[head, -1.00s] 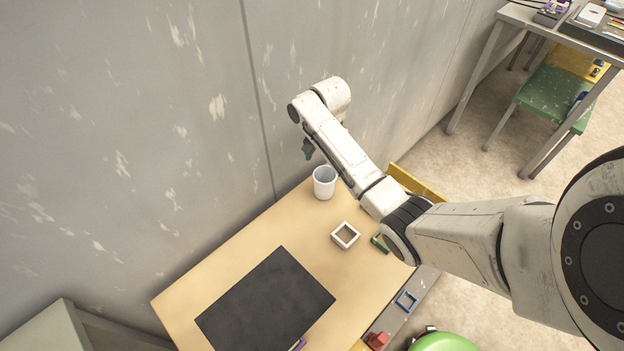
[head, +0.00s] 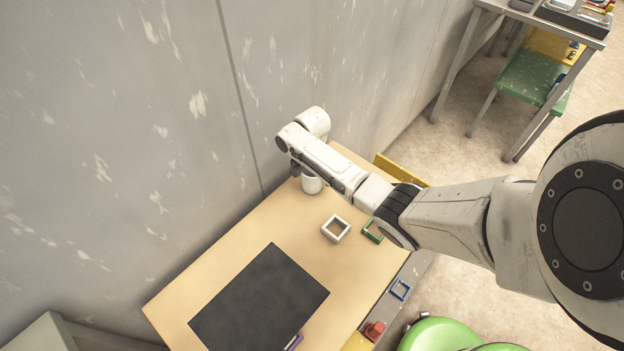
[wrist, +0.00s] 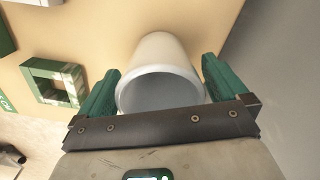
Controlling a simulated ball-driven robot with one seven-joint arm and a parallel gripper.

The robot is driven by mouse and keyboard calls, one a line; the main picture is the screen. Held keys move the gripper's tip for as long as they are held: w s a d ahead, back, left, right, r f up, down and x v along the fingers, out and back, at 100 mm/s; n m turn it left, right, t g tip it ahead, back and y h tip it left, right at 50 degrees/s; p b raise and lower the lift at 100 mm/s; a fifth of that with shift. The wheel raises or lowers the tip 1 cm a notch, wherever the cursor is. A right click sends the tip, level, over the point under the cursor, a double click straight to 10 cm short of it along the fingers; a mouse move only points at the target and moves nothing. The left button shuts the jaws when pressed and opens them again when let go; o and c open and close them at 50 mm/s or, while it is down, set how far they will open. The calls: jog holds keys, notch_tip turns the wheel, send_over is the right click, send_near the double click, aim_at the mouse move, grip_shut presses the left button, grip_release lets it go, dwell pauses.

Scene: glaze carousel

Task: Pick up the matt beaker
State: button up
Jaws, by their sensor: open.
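The beaker is a white, open-topped cup. In the head view the beaker (head: 311,185) stands upright near the back corner of the wooden table, by the wall, its top partly hidden by my arm. In the wrist view the beaker (wrist: 160,75) lies between the two green fingers, its mouth facing the camera. My gripper (wrist: 160,85) is open, with one finger on each side of the beaker and a small gap visible at each side. In the head view my gripper (head: 296,170) is small and dark, just over the beaker.
A white square frame (head: 327,231) and a green square frame (head: 366,233) lie on the table (head: 222,262) near the beaker. A black mat (head: 258,300) covers the front left. The wall (head: 150,130) rises close behind the beaker. A yellow panel (head: 402,170) stands at the far edge.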

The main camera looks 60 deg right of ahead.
jog(key=shift+c, duration=0.4)
jog(key=c, duration=1)
jog(key=shift+c, duration=0.5)
jog(key=shift+r, duration=0.1)
